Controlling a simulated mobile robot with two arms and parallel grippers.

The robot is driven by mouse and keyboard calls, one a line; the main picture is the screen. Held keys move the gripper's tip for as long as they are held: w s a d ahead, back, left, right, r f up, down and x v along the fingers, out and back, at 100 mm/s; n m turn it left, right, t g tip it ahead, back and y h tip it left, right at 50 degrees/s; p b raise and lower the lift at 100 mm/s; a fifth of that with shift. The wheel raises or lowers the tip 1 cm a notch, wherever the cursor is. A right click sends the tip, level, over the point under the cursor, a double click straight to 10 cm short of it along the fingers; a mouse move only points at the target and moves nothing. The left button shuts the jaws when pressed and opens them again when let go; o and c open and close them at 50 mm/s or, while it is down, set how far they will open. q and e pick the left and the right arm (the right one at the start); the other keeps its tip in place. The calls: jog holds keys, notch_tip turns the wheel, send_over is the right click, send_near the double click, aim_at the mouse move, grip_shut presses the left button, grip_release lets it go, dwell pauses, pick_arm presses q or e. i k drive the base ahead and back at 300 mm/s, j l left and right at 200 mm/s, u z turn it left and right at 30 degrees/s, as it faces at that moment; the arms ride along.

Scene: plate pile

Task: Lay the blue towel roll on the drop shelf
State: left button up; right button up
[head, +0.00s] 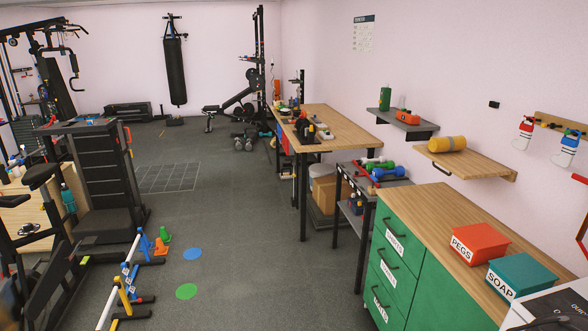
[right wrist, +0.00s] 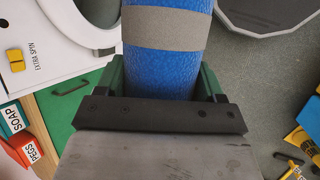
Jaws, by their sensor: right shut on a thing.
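The blue towel roll (right wrist: 160,62) has a grey-beige band round it and fills the top middle of the right wrist view. My right gripper (right wrist: 163,84) is shut on it, with a green finger on either side; its far end is cut off by the frame. Neither gripper shows in the head view. The drop shelf seems to be the wooden wall shelf (head: 480,165) at the right of the head view. A yellow roll (head: 446,144) with a grey band lies on its left part; its right part is bare. My left gripper is not in view.
A grey shelf (head: 385,121) with a green bottle and an orange item is beyond the wooden one. Below stands a green drawer cabinet (head: 420,280) with a red PEGS box (head: 480,243) and a teal SOAP box (head: 525,273). A white machine (right wrist: 60,40) is close by.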

aim_at(466, 163)
jog(key=i+j+z, duration=0.2)
jog(key=i, duration=0.3)
jog(key=i+j+z, duration=0.2)
jog(key=i, duration=0.3)
jog(key=i+j+z, duration=0.15)
jog(key=i, duration=0.35)
jog(key=i+j+z, duration=0.1)
jog(key=i+z, duration=0.25)
jog(key=z, duration=0.15)
jog(key=i+j+z, duration=0.25)
jog(key=z, duration=0.25)
jog(key=i+j+z, duration=0.25)
jog(key=z, duration=0.2)
jog(key=i+j+z, duration=0.15)
jog(key=j+z, duration=0.35)
